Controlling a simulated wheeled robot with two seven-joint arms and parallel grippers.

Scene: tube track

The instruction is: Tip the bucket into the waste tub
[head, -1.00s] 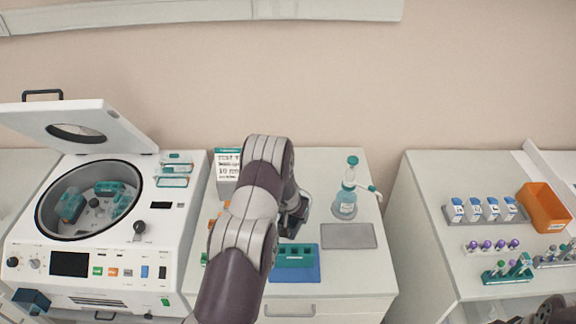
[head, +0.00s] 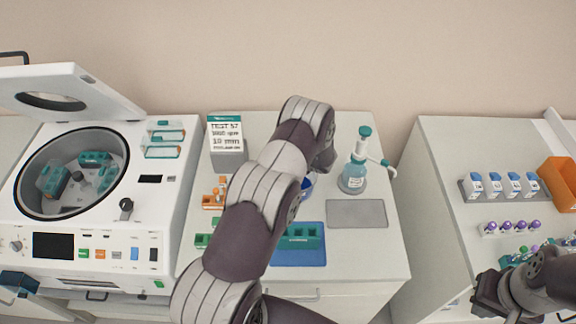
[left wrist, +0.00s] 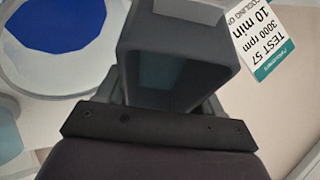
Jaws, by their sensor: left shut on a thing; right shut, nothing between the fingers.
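My left gripper (left wrist: 160,115) is shut on the bucket (left wrist: 165,55), a grey, square-walled cup with a teal patch inside, in the left wrist view. In the head view my left arm hides the bucket and most of this gripper. A round white tub with a blue inside (left wrist: 50,22), apparently the waste tub, lies at the upper left of the left wrist view, beside the bucket. A little of its blue (head: 307,186) shows behind my left arm in the head view. My right gripper (head: 482,303) is shut and empty at the lower right.
An open centrifuge (head: 95,235) with teal racks in its bowl stands left. A test card box (head: 226,140), a wash bottle (head: 352,175), a grey pad (head: 357,213) and a teal block (head: 300,236) share the middle bench. Vials and an orange bin (head: 560,183) stand right.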

